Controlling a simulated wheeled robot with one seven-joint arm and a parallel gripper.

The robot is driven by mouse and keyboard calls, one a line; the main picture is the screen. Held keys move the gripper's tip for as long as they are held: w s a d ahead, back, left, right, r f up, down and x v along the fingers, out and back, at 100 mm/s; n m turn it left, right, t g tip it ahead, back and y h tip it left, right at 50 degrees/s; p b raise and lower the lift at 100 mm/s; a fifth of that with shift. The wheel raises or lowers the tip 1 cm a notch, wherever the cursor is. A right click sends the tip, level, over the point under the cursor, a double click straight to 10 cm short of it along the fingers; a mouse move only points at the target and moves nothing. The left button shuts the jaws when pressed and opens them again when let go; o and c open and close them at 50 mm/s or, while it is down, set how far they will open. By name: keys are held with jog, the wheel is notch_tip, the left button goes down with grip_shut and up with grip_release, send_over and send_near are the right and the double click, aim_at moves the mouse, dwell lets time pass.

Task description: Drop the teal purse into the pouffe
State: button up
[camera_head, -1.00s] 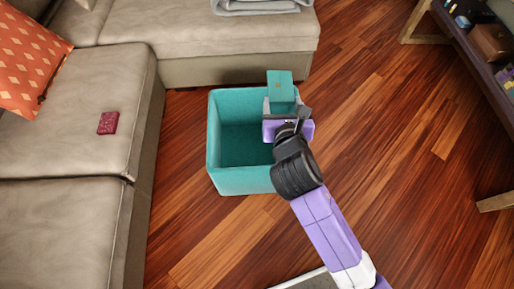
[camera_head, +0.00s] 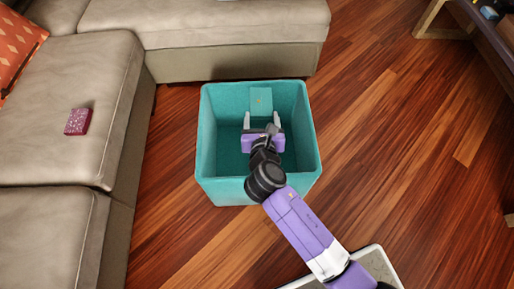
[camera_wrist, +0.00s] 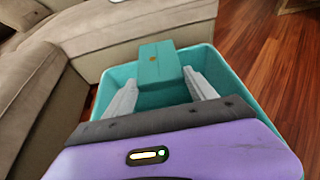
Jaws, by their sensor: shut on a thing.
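The teal purse (camera_head: 261,100) is a small box-like thing with a gold dot. It also shows in the wrist view (camera_wrist: 160,66), between the tips of my two grey fingers. My gripper (camera_head: 262,117) is shut on the purse. The pouffe (camera_head: 208,140) is an open, hollow teal box on the floor; its rim also shows in the wrist view (camera_wrist: 262,103). In the head view the gripper and purse appear within the pouffe's opening, toward its far wall. The purse's exact height against the rim is hard to tell.
A beige sofa (camera_head: 60,150) lies along the left and back (camera_head: 220,45), close to the pouffe. A pink-red item (camera_head: 78,121) lies on its seat. An orange cushion (camera_head: 18,45) is at far left.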

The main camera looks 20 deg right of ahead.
jog(key=shift+f+b, duration=2.95)
jog(key=shift+b, duration=0.95)
jog(key=o, duration=1.5)
jog(key=shift+p+v, duration=1.9)
jog(key=shift+v, duration=2)
jog(key=shift+r, duration=0.1)
